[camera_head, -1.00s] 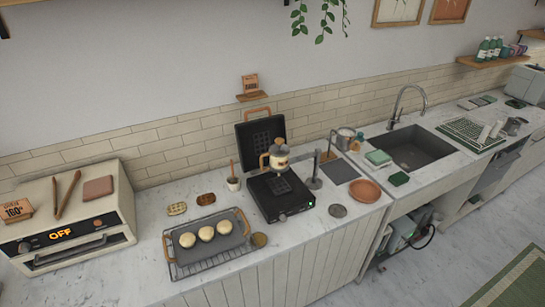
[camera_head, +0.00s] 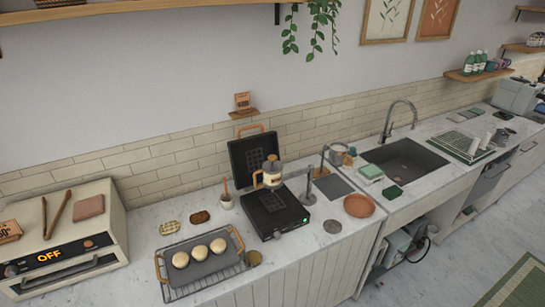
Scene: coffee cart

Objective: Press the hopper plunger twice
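The hopper (camera_head: 272,174) is a small cream and glass vessel with a dark plunger knob (camera_head: 272,158) on top and a wooden side handle. It hangs on a stand over the black waffle iron (camera_head: 275,212), whose lid (camera_head: 250,150) is open and upright. The stand's metal post (camera_head: 308,188) rises to the right of the iron. The plunger looks small here, and how far it is pressed is hard to tell. Neither of my grippers shows in the head view.
A wire rack with a dark tray (camera_head: 203,264) and three round buns lies left of the iron. A toaster oven (camera_head: 62,240) reading OFF stands at far left. A terracotta dish (camera_head: 359,206) and the sink (camera_head: 405,158) are to the right. The front counter edge is clear.

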